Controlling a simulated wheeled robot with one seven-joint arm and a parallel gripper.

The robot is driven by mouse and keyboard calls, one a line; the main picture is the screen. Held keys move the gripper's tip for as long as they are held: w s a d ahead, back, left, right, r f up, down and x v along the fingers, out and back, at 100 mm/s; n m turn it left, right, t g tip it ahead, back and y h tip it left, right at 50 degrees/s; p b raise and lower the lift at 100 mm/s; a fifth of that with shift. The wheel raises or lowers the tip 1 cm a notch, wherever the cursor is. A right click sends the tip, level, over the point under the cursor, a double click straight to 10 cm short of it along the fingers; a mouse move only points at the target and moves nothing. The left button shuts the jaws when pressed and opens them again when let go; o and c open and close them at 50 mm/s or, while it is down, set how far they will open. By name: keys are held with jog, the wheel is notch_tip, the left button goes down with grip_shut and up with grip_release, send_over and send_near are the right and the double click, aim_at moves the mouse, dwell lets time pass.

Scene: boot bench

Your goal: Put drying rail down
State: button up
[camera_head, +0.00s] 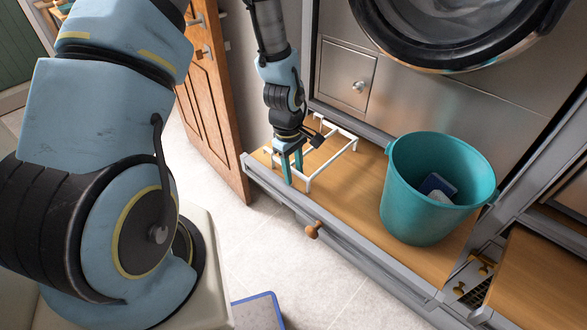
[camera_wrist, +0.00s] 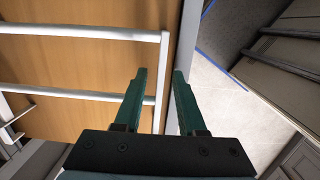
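The drying rail is a white frame of thin bars (camera_head: 333,166) that rests on the wooden top of the low bench (camera_head: 352,198), left of the teal bucket. My gripper (camera_head: 291,180) points down at the rail's near-left end, with its teal fingers close to the bench's front edge. In the wrist view the rail (camera_wrist: 85,94) spreads to the left, and its end bar runs in the gap between the fingers of my gripper (camera_wrist: 159,72). The fingers stand apart, with space beside the bar, so they look open and not clamped on it.
A teal bucket (camera_head: 412,205) with a dark blue and white item inside stands on the bench's right part. The washing machine (camera_head: 455,35) is above and behind. A wooden door (camera_head: 205,95) stands at left. Tiled floor (camera_head: 270,240) lies in front, with a blue-edged mat (camera_head: 258,312).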

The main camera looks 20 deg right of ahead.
jog(key=shift+r, duration=0.15)
notch_tip(320, 180, up, 12)
jog(key=w+b, duration=0.1)
jog(key=b, duration=0.2)
jog(key=a+r+m+t, duration=0.1)
jog(key=a+r+m, duration=0.2)
jog(key=a, duration=0.9)
jog(key=a+r+m+t, duration=0.1)
jog(key=a+r+m, duration=0.3)
jog(key=a, duration=0.8)
jog(key=shift+r+t+y, duration=0.3)
jog(key=shift+r, duration=0.65)
